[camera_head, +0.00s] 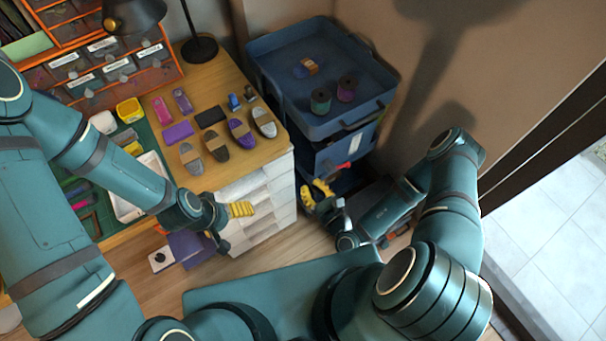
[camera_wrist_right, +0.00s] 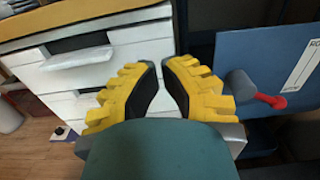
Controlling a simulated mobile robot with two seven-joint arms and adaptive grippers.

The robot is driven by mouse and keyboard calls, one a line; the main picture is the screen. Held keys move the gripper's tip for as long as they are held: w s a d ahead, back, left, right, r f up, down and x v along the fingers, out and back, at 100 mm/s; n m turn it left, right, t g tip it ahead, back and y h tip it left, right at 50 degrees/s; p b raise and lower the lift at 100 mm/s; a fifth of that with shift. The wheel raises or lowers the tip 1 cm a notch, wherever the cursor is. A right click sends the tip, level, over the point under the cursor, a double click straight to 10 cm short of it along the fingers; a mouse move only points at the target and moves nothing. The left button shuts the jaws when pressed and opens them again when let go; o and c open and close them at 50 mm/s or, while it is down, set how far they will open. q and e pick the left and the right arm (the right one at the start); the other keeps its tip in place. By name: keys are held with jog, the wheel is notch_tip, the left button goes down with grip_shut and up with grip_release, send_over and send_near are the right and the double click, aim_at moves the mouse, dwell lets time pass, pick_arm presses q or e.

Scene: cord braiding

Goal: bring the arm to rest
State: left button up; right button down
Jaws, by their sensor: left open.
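My left gripper (camera_head: 228,217) hangs in front of the wooden worktop at its right front corner, beside the white drawers. One yellow finger pad shows clearly; the other is mostly hidden. It is open, and I see nothing held. My right gripper (camera_head: 314,193) is low, between the white drawers and the blue cart. Its two yellow ridged fingers stand slightly apart with nothing between them; they also fill the middle of the right wrist view (camera_wrist_right: 163,88). My left arm (camera_head: 115,165) reaches over the green mat's edge. My right arm (camera_head: 448,205) is folded near the wall.
The blue cart (camera_head: 285,62) bears two dark spools and an orange-brown one. A black lamp (camera_head: 199,48) stands at the back. Purple boxes (camera_head: 190,248) lie low at left.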

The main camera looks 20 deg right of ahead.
jog(key=shift+s, duration=0.25)
